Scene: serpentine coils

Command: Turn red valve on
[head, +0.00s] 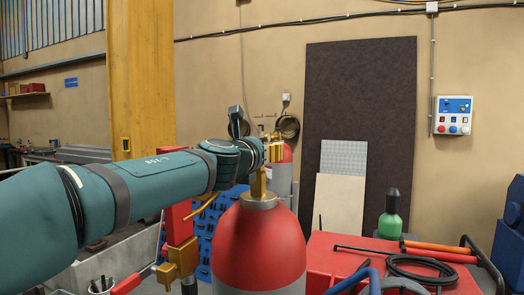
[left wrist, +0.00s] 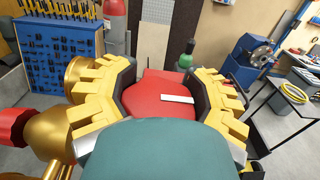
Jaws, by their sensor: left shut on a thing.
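A red gas cylinder (head: 260,245) stands upright in the middle of the head view, with a brass valve body (head: 258,184) on its neck. My left arm reaches over it from the left. My left gripper (head: 273,151) is at the top of the valve body. In the left wrist view, the yellow fingers of my left gripper (left wrist: 158,90) stand on both sides of the red valve (left wrist: 145,98) and are shut on it. A white mark shows on its red face. Its lower part is hidden behind my teal gripper body. My right gripper is not in view.
Another red-topped cylinder (head: 280,178) stands behind. A blue tool panel (head: 205,238) is at the left. A yellow pillar (head: 140,80) rises behind my arm.

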